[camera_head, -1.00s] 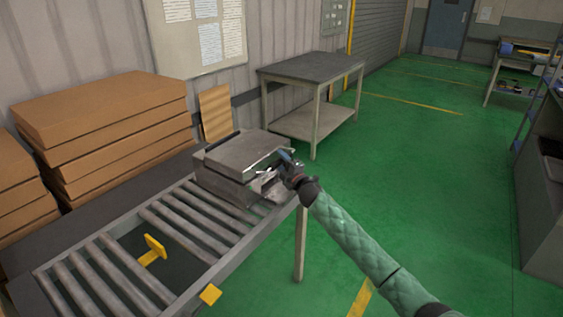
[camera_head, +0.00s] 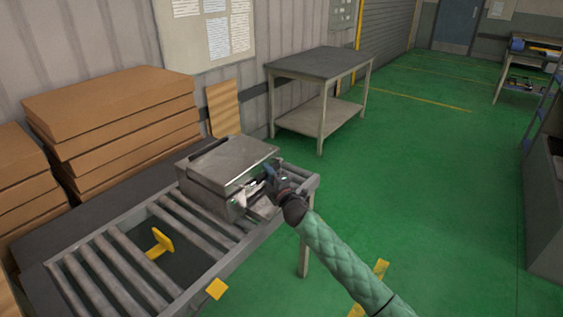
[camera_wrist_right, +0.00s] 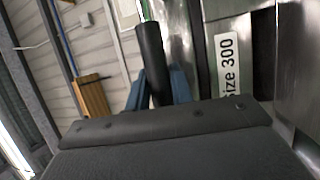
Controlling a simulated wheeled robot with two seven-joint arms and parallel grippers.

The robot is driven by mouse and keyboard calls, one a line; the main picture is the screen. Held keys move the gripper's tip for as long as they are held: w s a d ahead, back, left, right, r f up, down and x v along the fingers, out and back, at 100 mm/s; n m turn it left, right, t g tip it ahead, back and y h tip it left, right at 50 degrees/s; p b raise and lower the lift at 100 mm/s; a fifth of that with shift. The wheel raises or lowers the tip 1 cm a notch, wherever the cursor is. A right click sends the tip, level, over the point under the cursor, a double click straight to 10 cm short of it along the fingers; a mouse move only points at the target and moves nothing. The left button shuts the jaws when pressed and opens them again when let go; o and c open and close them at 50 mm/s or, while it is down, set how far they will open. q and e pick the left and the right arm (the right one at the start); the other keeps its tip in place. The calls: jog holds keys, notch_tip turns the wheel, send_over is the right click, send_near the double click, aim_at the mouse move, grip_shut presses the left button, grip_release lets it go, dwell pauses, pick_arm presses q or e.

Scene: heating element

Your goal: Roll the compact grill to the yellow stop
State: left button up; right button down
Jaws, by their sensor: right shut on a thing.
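The compact grill (camera_head: 228,168), a grey metal box with a dark handle on top, sits on the roller conveyor (camera_head: 190,268) near its far right end. The yellow stop (camera_head: 160,243) stands up between the rollers, to the left of and nearer than the grill, with a clear gap between them. My right gripper (camera_head: 266,184) is at the grill's right front side. My left gripper is not in view.
A yellow plate (camera_head: 217,289) is on the conveyor's front rail. Stacked cardboard boxes (camera_head: 115,120) stand behind the conveyor at left. A grey table (camera_head: 320,64) stands beyond it. Green floor (camera_head: 430,170) is open to the right.

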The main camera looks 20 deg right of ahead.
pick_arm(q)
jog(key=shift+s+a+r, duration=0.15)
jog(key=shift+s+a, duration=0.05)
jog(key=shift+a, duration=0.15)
pick_arm(e)
jog(key=s+a, duration=1)
jog(key=a, duration=0.3)
jog(key=shift+s+a, duration=0.4)
jog(key=shift+f, duration=0.1)
jog(key=c, duration=1.2)
grip_release()
jog(key=shift+c, duration=0.2)
pick_arm(q)
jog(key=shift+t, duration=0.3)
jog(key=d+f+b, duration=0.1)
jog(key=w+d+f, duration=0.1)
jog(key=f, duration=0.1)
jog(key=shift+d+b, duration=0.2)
jog(key=shift+b, duration=0.15)
pick_arm(e)
jog(key=v, duration=0.7)
jog(key=shift+s+d, duration=0.15)
jog(key=shift+s, duration=0.25)
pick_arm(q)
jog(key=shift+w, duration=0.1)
